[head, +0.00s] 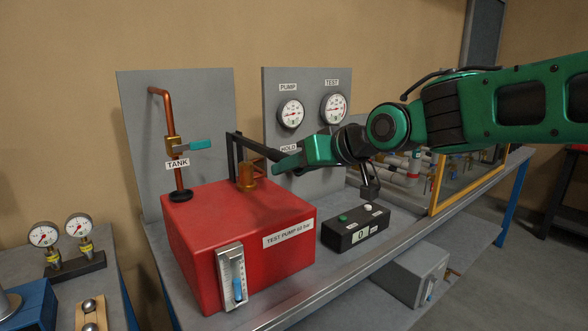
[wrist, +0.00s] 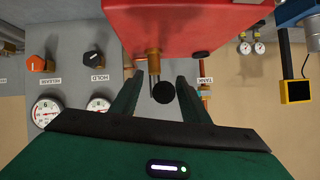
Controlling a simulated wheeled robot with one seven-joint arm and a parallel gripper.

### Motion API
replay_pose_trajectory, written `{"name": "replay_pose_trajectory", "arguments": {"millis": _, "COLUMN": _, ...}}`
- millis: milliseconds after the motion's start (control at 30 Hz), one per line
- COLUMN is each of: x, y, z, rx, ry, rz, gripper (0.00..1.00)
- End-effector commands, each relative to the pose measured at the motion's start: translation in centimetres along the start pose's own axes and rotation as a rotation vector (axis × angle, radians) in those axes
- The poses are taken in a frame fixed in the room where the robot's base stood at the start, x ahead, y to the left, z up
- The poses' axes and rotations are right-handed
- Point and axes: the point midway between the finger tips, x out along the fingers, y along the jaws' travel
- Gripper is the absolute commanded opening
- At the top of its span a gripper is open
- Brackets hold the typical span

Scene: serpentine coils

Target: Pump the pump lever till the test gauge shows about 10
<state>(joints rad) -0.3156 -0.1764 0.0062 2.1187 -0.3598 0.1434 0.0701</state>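The red test pump (head: 240,235) stands on the bench with a brass cylinder (head: 246,178) on top. Its dark pump lever (head: 256,147) slants down to the right towards my gripper (head: 280,162). In the wrist view the lever's round black end (wrist: 163,92) lies between the fingers of my gripper (wrist: 158,80), with a gap on both sides. The gripper is open. The test gauge (head: 334,108) is on the grey panel, right of the pump gauge (head: 291,113); it also shows in the wrist view (wrist: 47,110). Its needle is too small to read surely.
An orange release knob (wrist: 37,63) and a black hold knob (wrist: 93,58) sit on the panel. A black counter box (head: 358,230) showing 0 stands right of the pump. The tank pipe (head: 170,130) has a teal-handled valve. A yellow-framed panel (head: 468,180) stands farther right.

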Motion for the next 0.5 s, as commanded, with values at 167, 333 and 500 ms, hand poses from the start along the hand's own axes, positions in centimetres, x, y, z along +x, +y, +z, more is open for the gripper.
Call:
{"name": "replay_pose_trajectory", "arguments": {"millis": 167, "x": -0.8, "y": -0.1, "z": -0.1, "rx": -0.001, "ry": 0.003, "rz": -0.001, "gripper": 0.42}}
{"name": "replay_pose_trajectory", "arguments": {"millis": 333, "x": -3.3, "y": -0.1, "z": -0.2, "rx": -0.001, "ry": 0.006, "rz": 0.000, "gripper": 0.42}}
{"name": "replay_pose_trajectory", "arguments": {"millis": 500, "x": -6.5, "y": 0.1, "z": -0.1, "rx": 0.000, "ry": 0.004, "rz": 0.001, "gripper": 0.42}}
